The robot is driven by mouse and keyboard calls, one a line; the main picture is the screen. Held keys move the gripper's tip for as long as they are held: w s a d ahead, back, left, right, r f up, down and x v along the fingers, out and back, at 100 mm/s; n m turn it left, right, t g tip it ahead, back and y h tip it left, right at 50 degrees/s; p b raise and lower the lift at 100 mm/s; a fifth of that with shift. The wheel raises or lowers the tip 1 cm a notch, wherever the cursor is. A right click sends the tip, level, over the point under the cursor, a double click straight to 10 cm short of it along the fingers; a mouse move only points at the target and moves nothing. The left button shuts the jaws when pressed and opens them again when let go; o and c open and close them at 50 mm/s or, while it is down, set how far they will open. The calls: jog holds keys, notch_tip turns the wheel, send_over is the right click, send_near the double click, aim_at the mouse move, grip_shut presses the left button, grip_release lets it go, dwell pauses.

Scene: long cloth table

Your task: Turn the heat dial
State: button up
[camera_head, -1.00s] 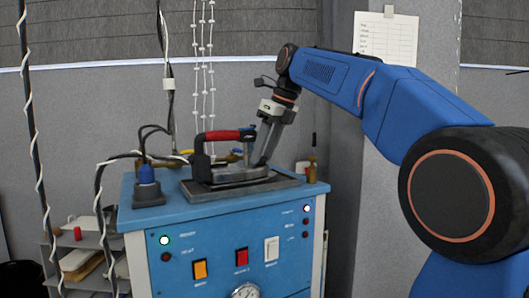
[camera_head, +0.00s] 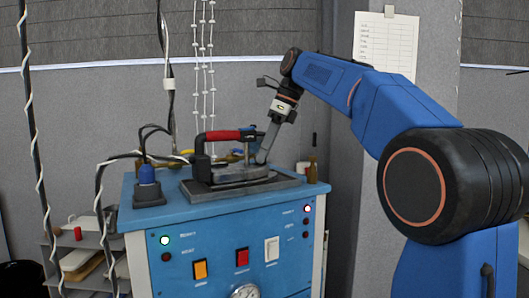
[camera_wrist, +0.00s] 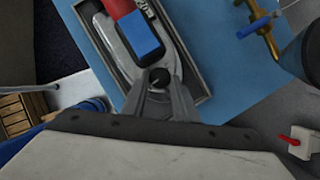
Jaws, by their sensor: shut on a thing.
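The iron (camera_head: 235,170) with a red handle (camera_head: 224,135) rests on a dark plate on top of the blue station; the iron also shows in the wrist view (camera_wrist: 112,40). A small black round knob, the heat dial (camera_wrist: 159,75), is at the iron's near end. My gripper (camera_wrist: 160,85) has its two fingertips on either side of this dial and is shut on it. In the head view my gripper (camera_head: 262,156) reaches down at the right end of the iron. The dial itself is too small to make out there.
The blue station (camera_head: 200,220) has lamps, switches and a gauge (camera_head: 245,291) on its front. A blue-capped dark block (camera_head: 147,187) stands on its top left. Cables hang at the left. A brass fitting (camera_wrist: 262,25) and a bottle (camera_head: 313,163) are at the right.

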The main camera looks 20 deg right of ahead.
jog(key=n, duration=0.2)
jog(key=n+g, duration=0.2)
jog(key=n, duration=0.1)
jog(key=shift+w+n+y, duration=0.3)
jog(key=shift+w, duration=0.05)
dwell(0.5)
jog(key=o, duration=1.1)
jog(key=shift+c, duration=0.2)
